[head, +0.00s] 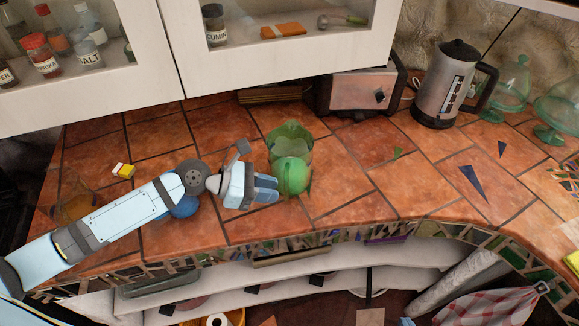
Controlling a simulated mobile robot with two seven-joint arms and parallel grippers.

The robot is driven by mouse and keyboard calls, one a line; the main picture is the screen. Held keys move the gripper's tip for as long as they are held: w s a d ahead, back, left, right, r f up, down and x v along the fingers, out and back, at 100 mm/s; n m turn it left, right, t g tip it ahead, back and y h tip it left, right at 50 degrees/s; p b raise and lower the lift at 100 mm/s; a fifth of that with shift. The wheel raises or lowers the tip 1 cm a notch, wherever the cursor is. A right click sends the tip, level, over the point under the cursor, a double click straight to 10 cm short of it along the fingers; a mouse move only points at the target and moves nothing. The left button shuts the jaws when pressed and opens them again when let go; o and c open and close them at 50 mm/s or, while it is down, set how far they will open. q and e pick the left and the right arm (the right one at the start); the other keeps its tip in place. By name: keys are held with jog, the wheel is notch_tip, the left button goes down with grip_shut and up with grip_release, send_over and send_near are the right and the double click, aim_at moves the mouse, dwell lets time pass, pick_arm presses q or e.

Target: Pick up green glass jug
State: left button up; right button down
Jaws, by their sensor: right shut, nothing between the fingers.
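The green glass jug (290,133) stands on the tiled counter near the middle of the head view, see-through, with its lower part hidden. A rounder, more solid green shape (291,175) overlaps its near side; I cannot tell whether it is part of the jug or a separate thing. My left gripper (272,189) reaches in from the left, its blue fingers at the left edge of this round shape. I cannot tell whether they touch it or how far apart they are. My right gripper is not in view.
A toaster (360,90) and a kettle (442,85) stand behind to the right, with green glass stands (510,85) beyond. A small yellow-and-white item (123,170) and an amber glass thing (75,206) are at left. A blue round thing (185,208) is partly behind my arm. Counter right of the jug is mostly clear.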

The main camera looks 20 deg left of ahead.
aim_at(287, 199)
pick_arm(q)
jog(key=x, duration=0.4)
jog(key=shift+w+d+f, duration=0.15)
jog(key=shift+w+d, duration=0.1)
jog(key=shift+c, duration=0.2)
grip_shut()
jog(key=shift+r, duration=0.25)
notch_tip(287, 199, up, 20)
jog(key=p, duration=0.2)
jog(key=shift+a+f+p, duration=0.15)
jog(key=shift+f+p, duration=0.05)
jog(key=shift+p, duration=0.1)
dwell(0.3)
